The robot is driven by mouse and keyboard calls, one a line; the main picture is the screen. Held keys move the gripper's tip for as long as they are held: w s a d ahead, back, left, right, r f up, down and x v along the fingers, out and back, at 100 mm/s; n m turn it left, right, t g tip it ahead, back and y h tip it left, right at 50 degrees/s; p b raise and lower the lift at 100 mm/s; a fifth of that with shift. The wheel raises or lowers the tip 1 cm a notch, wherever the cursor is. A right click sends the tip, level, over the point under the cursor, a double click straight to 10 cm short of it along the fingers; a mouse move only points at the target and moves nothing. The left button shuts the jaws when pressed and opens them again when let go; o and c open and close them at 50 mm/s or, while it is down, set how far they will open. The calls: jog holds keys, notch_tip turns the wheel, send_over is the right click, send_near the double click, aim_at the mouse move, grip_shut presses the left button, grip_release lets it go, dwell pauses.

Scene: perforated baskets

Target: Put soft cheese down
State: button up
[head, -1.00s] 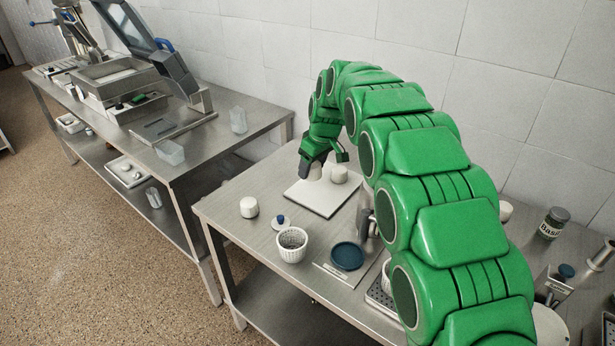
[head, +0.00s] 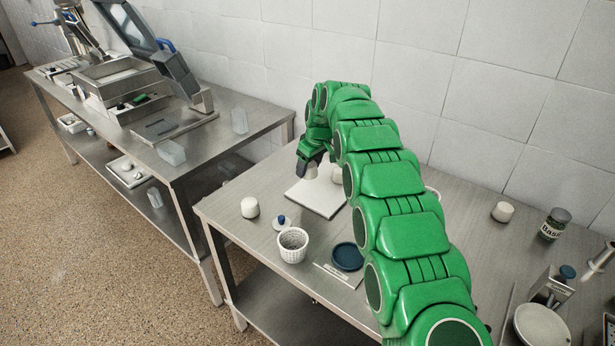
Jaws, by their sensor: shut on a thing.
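My gripper (head: 309,166) is at the end of the green arm, just above the far left part of a white square board (head: 316,204). It is shut on a pale soft cheese (head: 312,173), mostly hidden by the fingers. I cannot tell whether this cheese touches the board. A second white cheese (head: 338,175) stands on the board just right of the gripper, partly hidden by my arm. Another white cheese (head: 250,207) stands on the steel table left of the board.
A white piece (head: 502,211) and a basil jar (head: 553,225) stand at the right. My arm hides the table's middle.

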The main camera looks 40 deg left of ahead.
aim_at(315, 162)
jog(key=shift+w+a+f, duration=0.45)
jog(key=shift+f, duration=0.3)
jog(key=shift+w+a+f, duration=0.4)
jog(key=shift+a+f, duration=0.05)
jog(key=shift+f, duration=0.3)
jog(key=shift+w+a+f, duration=0.15)
jog(key=shift+f, duration=1.55)
jog(key=shift+f, duration=0.1)
jog(key=o, duration=1.1)
jog(key=v, duration=1.2)
